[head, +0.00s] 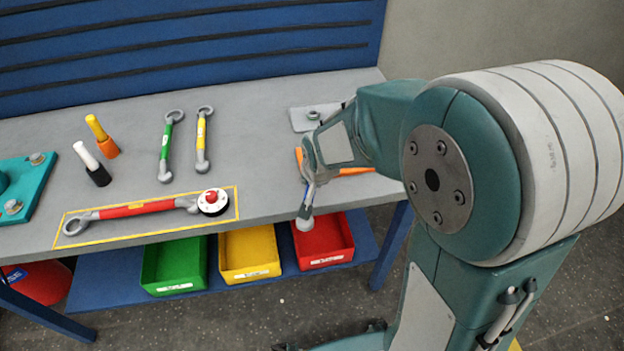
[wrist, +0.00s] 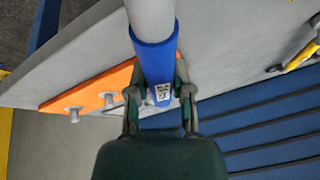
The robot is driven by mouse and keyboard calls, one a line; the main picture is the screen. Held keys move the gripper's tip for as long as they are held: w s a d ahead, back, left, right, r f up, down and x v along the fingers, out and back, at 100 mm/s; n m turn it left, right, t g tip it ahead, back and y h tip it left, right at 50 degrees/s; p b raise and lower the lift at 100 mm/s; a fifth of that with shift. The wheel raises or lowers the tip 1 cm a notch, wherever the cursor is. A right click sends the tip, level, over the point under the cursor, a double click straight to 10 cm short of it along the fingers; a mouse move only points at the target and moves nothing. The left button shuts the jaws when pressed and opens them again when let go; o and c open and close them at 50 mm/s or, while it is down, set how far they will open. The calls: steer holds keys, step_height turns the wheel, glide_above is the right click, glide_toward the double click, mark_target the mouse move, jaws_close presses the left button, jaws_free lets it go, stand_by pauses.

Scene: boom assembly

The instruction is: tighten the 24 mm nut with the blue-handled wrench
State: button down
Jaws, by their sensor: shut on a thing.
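My gripper (head: 309,172) is shut on the blue-handled wrench (head: 304,202), near the right front edge of the bench. In the wrist view the fingers of my gripper (wrist: 160,93) close on either side of the blue handle (wrist: 153,58), near its labelled end, and a grey shaft runs on out of the top of the view. In the head view the wrench's grey end shows at the bench's front edge. An orange plate (wrist: 95,94) with stud-like fasteners lies beside and beneath the gripper. I cannot tell which fastener is the 24 mm nut.
A grey plate with a ring-shaped part (head: 312,115) lies behind my gripper. A red wrench (head: 137,209) lies in a yellow outline; green (head: 166,145) and yellow (head: 201,140) wrenches lie behind. A teal plate (head: 30,185) is far left. Bins (head: 322,241) sit below the bench.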

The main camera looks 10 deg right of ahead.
steer(key=shift+f, duration=1.8)
steer(key=shift+w+a+m, duration=0.15)
steer(key=shift+a+m, duration=0.25)
stand_by(0.5)
steer(key=shift+w+a+m+h, duration=0.2)
steer(key=shift+a+m+h, duration=0.1)
steer(key=shift+a, duration=0.05)
stand_by(0.4)
steer(key=shift+w+a+m, duration=0.2)
steer(key=shift+a+m, duration=0.15)
steer(key=shift+m, duration=0.05)
steer(key=shift+d, duration=0.1)
